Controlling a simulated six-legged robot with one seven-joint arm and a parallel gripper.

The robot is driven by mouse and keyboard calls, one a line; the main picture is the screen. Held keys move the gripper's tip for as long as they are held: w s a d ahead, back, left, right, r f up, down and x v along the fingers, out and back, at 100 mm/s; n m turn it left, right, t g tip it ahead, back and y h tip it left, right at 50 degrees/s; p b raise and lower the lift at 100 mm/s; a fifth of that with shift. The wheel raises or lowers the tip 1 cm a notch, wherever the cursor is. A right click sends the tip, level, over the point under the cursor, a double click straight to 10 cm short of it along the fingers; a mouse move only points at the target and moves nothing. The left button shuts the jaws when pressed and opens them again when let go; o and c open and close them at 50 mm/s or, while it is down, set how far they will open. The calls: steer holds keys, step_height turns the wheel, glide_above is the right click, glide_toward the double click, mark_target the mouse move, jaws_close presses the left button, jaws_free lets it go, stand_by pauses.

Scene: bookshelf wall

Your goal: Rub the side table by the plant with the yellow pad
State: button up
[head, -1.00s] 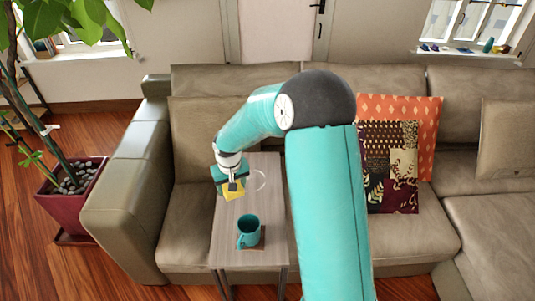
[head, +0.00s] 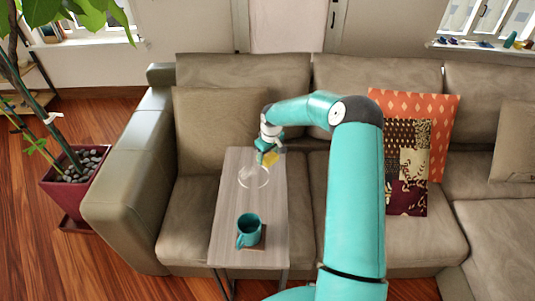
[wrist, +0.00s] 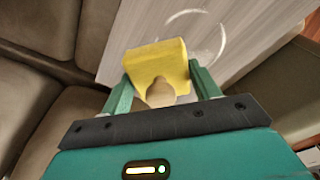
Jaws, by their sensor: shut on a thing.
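The side table (head: 232,225) is a narrow grey wood-grain top in front of the sofa. A pale ring-shaped mark (head: 254,177) with a whitish smear lies on its far half; part of the mark also shows in the wrist view (wrist: 221,42). My gripper (head: 267,152) is over the table's far right edge, beyond the mark. It is shut on the yellow pad (wrist: 157,62), gripping it by a rounded knob. Whether the pad touches the tabletop cannot be told.
A teal mug (head: 249,230) stands on a brown coaster (head: 262,237) on the table's near half. The sofa (head: 124,205) surrounds the table's far end, with patterned cushions (head: 407,165) to the right. A potted plant (head: 75,190) stands at the far left.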

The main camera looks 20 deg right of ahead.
mark_target(257, 179)
steer(key=shift+f, duration=2.95)
steer(key=shift+f, duration=1)
steer(key=shift+a, duration=0.1)
